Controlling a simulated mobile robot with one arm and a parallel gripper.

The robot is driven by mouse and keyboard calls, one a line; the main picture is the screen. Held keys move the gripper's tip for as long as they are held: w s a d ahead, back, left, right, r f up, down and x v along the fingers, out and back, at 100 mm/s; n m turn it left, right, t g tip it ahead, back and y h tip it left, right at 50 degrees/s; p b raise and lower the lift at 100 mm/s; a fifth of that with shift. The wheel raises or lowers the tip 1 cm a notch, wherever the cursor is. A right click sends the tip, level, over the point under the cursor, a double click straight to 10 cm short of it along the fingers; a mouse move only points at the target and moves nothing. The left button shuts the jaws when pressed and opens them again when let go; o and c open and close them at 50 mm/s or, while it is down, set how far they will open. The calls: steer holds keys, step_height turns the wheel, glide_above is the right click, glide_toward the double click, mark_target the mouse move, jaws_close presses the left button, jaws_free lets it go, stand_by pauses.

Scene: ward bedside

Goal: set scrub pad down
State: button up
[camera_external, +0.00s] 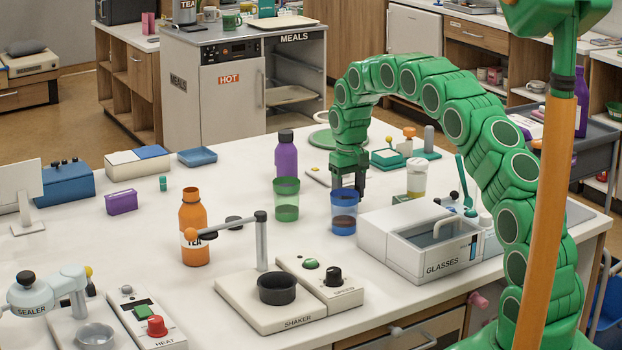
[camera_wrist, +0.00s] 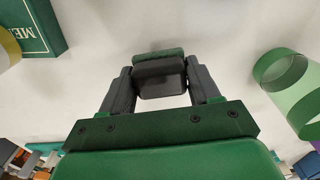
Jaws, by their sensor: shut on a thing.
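My gripper (camera_external: 348,189) reaches down over the white table, behind the blue cup (camera_external: 343,222). In the wrist view my gripper (camera_wrist: 160,80) is shut on the scrub pad (camera_wrist: 160,86), a dark grey block with a green layer along its far edge. One finger presses on each side of it. In the external view I cannot make out the pad; the cup and fingers cover that spot. Whether the pad touches the table is not clear.
A green translucent cup (camera_external: 286,205) stands left of my gripper, with a purple bottle (camera_external: 286,158) behind it. The GLASSES unit (camera_external: 420,250) is close on the right. In the wrist view a green box (camera_wrist: 30,28) lies upper left; bare white surface surrounds the pad.

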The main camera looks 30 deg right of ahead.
steer(key=shift+f, duration=0.95)
steer(key=shift+f, duration=0.1)
steer(key=o, duration=1)
steer(key=shift+o, duration=0.2)
